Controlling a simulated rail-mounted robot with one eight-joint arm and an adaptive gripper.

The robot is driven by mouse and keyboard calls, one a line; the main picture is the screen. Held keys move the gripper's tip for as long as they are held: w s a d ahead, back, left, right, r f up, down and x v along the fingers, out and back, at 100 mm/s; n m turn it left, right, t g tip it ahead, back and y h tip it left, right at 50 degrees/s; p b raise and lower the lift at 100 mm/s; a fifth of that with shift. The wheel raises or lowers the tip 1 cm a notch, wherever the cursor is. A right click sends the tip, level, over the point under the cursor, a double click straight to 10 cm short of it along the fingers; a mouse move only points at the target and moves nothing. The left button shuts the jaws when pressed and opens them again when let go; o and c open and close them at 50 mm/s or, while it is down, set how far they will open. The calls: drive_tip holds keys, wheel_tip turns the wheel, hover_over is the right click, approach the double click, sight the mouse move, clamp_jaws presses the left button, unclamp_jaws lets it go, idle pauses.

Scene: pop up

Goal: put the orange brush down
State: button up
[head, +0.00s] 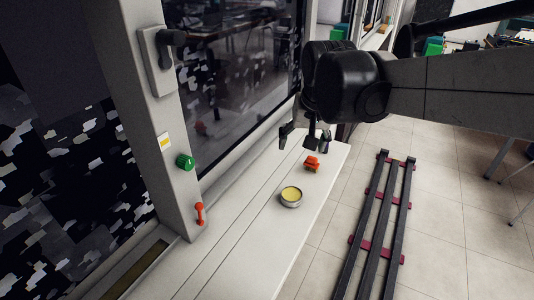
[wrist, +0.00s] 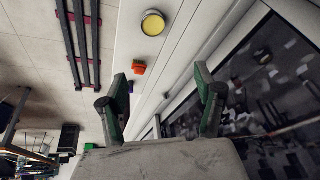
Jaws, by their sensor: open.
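The orange brush (head: 312,163) rests on the white ledge (head: 250,243) below the window. It also shows in the wrist view (wrist: 139,68), lying apart from the fingers. My gripper (head: 304,138) is open and empty above the ledge, near the brush. In the wrist view the two fingers of my gripper (wrist: 160,82) are spread wide with nothing between them.
A round tin with a yellow top (head: 291,197) stands on the ledge near the brush. A small purple thing (wrist: 130,87) shows beside one finger. A green knob (head: 185,162) and a red handle (head: 200,213) are on the window frame. Dark rails (head: 376,222) lie on the floor.

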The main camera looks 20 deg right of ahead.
drive_tip(key=s+a+f+n+t, duration=0.1)
drive_tip(key=s+a, duration=0.1)
drive_tip(key=s, duration=0.5)
drive_tip(key=s+a+f+n+t, duration=0.1)
drive_tip(key=s+a+f+n, duration=0.1)
drive_tip(key=s, duration=0.5)
drive_tip(key=shift+s+a+f+n+t, duration=0.3)
drive_tip(key=shift+a+t, duration=0.1)
drive_tip(key=shift+a, duration=0.3)
